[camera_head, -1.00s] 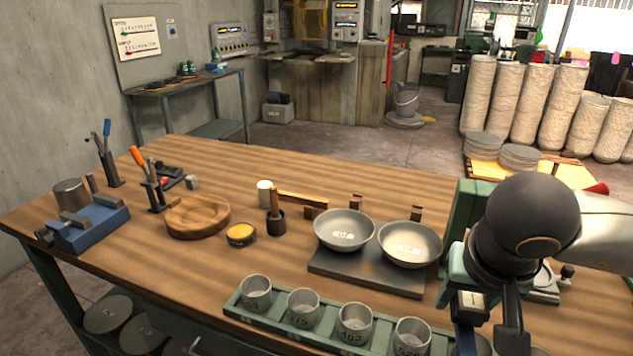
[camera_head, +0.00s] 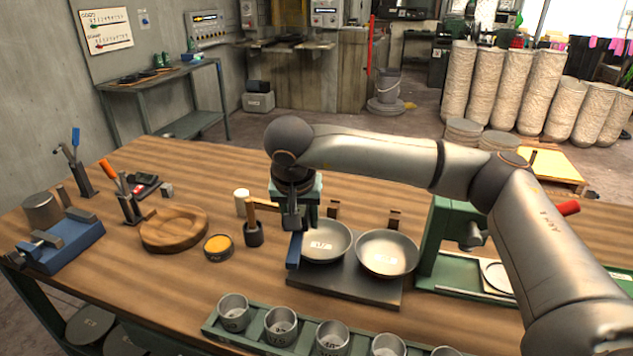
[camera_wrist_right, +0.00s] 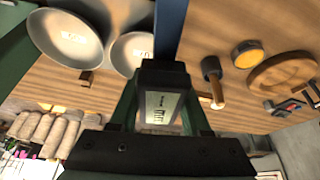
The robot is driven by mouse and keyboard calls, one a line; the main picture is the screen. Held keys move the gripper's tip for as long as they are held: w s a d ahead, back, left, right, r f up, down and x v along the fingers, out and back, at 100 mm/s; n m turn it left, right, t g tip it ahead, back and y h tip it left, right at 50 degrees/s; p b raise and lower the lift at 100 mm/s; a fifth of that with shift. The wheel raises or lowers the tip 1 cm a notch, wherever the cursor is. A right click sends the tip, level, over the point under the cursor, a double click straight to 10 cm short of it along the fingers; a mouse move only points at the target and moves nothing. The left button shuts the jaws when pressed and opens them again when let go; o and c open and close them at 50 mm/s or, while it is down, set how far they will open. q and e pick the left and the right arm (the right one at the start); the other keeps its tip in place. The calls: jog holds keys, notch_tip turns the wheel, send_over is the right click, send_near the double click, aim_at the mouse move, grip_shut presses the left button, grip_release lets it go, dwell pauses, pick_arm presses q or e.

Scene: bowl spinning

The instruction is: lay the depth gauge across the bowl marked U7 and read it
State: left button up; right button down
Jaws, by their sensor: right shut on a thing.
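My right gripper (camera_head: 291,222) is shut on the depth gauge, above the left edge of the left bowl. The gauge shows as a blue bar (camera_head: 294,250) in the head view. In the right wrist view its black body with a small display (camera_wrist_right: 160,108) sits between my fingers; the digits are not legible. Two shallow metal bowls, the left bowl (camera_head: 328,246) and the right bowl (camera_head: 387,254), stand side by side on a dark plate (camera_head: 350,288). Both carry white marks too blurred to read. Whether the gauge touches the left bowl cannot be told. My left gripper is out of view.
A green rack (camera_head: 212,326) of metal cups lies along the front. A green fixture (camera_head: 445,240) stands to the right.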

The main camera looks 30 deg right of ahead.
jog(key=w+d+m+p, duration=0.2)
jog(key=w+d, duration=0.3)
jog(key=d, duration=0.3)
jog(key=shift+g+h, duration=0.3)
jog(key=f+b, duration=0.4)
jog(key=f, duration=0.1)
jog(key=shift+s+f, duration=0.2)
jog(key=shift+f, duration=0.05)
jog(key=shift+f+b, duration=0.85)
jog(key=shift+f, duration=1)
jog(key=shift+f, duration=0.2)
jog(key=shift+c, duration=1.4)
grip_release()
